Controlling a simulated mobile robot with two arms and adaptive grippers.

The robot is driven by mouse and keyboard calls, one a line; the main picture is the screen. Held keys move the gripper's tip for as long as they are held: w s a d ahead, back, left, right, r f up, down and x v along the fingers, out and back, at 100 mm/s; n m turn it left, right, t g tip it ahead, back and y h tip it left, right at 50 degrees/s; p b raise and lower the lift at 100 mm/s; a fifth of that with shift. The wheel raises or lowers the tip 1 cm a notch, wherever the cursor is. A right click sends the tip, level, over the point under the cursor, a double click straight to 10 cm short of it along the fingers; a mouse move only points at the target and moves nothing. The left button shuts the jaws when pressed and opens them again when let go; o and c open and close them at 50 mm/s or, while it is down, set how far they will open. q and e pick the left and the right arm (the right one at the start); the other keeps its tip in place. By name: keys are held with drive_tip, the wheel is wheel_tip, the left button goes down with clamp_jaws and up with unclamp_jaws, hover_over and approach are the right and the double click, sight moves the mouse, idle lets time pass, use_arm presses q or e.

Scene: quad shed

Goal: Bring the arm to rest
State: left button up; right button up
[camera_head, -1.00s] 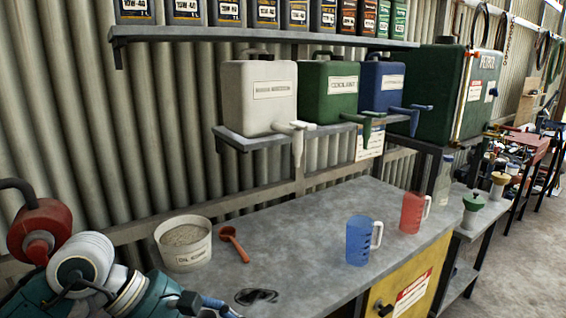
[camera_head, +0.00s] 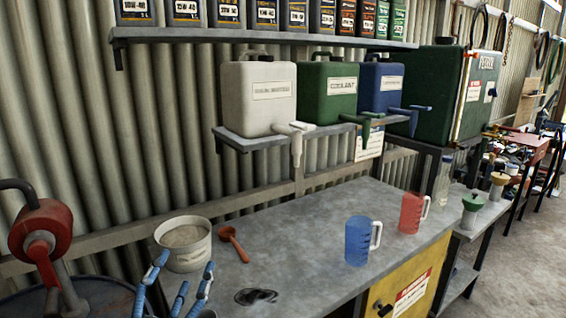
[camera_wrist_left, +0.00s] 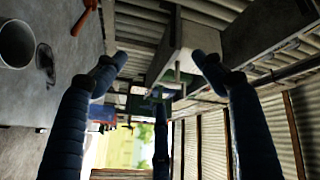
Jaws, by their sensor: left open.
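My left gripper (camera_head: 184,270) shows at the bottom left of the head view as blue ribbed fingers, spread apart and pointing up. They are in front of the bench's left end, below the white tub (camera_head: 184,243). In the left wrist view the gripper (camera_wrist_left: 160,68) is open, with nothing between its fingers. The rest of my left arm is out of the head view. My right gripper is not in view.
The grey bench (camera_head: 305,225) holds a red scoop (camera_head: 232,243), a dark flat item (camera_head: 256,296), a blue jug (camera_head: 358,241) and a red jug (camera_head: 411,213). A red pump (camera_head: 40,230) stands on a drum at the left. Canisters sit on a shelf above.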

use_arm(q)
drive_tip(key=s+a+f+n+g+y, duration=0.1)
drive_tip(key=s+a+f+n+g, duration=0.2)
drive_tip(key=f, duration=0.6)
drive_tip(key=s+a+f+n+g+y, duration=0.15)
drive_tip(key=s+f+g, duration=0.25)
drive_tip(key=f, duration=0.5)
drive_tip(key=s+d+f+n+g+h, duration=0.1)
drive_tip(key=s+d+f+n+g, duration=0.1)
drive_tip(key=s+f+g, duration=0.6)
drive_tip(key=s+d+f+n+g, duration=0.1)
drive_tip(key=s+f, duration=0.6)
drive_tip(key=s, duration=0.5)
wheel_tip(320, 180, down, 24)
drive_tip(key=s+g, duration=0.1)
drive_tip(key=s+a+f+g, duration=0.1)
drive_tip(key=s+a+f, duration=0.1)
drive_tip(key=s+f, duration=1.5)
drive_tip(key=shift+s+a+f, duration=0.35)
drive_tip(key=shift+s+a, duration=0.05)
drive_tip(key=shift+s, duration=0.2)
